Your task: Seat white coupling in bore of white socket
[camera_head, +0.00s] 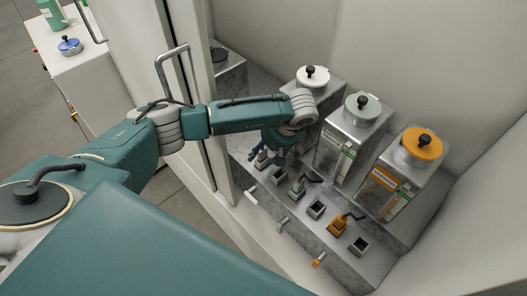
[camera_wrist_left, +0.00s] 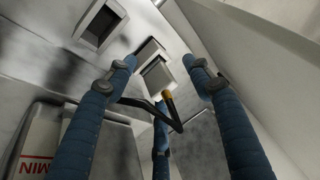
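My left gripper (camera_head: 268,153) reaches in from the left and hangs over the far left end of the grey ledge. In the left wrist view its blue fingers (camera_wrist_left: 161,64) are spread apart. A thin black bent handle with an orange-brown tip (camera_wrist_left: 168,96) shows between them, with no finger clearly closed on it. A pale block that looks like the white coupling (camera_wrist_left: 152,52) lies beyond the fingertips; it also shows below the gripper in the head view (camera_head: 262,159). A square dark bore (camera_wrist_left: 100,22), probably the white socket, is beside it, apart. My right gripper is not in view.
White (camera_head: 313,77), grey-green (camera_head: 361,106) and orange (camera_head: 423,143) lidded canisters stand behind the ledge. Along the ledge are a grey coupling (camera_head: 297,186), an orange coupling (camera_head: 337,226) and empty square sockets (camera_head: 317,209). A cabinet door with a handle (camera_head: 172,70) stands close to my arm.

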